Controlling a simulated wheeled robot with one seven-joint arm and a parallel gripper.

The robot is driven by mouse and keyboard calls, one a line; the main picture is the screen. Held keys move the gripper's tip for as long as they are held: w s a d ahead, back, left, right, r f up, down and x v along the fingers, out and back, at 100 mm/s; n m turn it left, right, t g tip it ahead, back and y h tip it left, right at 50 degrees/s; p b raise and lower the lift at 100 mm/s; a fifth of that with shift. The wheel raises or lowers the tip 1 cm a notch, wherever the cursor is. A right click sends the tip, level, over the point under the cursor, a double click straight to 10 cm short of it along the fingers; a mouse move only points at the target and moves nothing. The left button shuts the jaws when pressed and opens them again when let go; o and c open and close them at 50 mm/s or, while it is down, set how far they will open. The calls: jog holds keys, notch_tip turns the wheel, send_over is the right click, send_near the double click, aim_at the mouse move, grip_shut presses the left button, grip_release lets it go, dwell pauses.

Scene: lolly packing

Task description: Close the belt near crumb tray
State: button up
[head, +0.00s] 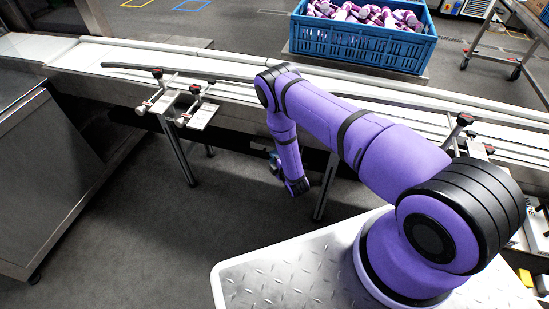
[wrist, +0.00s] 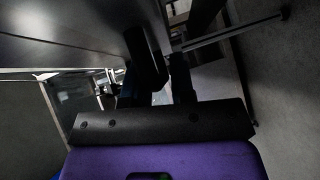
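The conveyor belt (head: 225,62) runs across the head view, pale, with metal side rails. I cannot pick out a crumb tray for certain. A dark, smooth panel (wrist: 70,35) fills the upper left of the wrist view, its edge close to my gripper; I cannot tell whether it is the tray. My gripper (wrist: 164,68) shows two dark fingers set apart, with a narrow gap between them. Whether they touch or hold the panel edge is unclear. In the head view my arm hangs down at the belt's near side, and the fingertips are hidden.
Guide-rail clamps (head: 197,100) with black and red knobs stick out from the belt's near side. A blue crate (head: 362,47) of purple-and-white items stands behind the belt. A steel cabinet (head: 50,175) stands at left. A thin rod (wrist: 232,32) crosses the wrist view. Open floor (head: 150,240) lies between.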

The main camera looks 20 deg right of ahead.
jog(key=shift+c, duration=0.5)
grip_shut()
jog(key=shift+w+d, duration=0.55)
jog(key=shift+w, duration=0.2)
jog(key=shift+w+d, duration=0.55)
jog(key=shift+w, duration=0.2)
jog(key=shift+w+d, duration=0.1)
jog(key=shift+o, duration=0.5)
grip_release()
jog(key=shift+w, duration=0.1)
jog(key=v, duration=1.1)
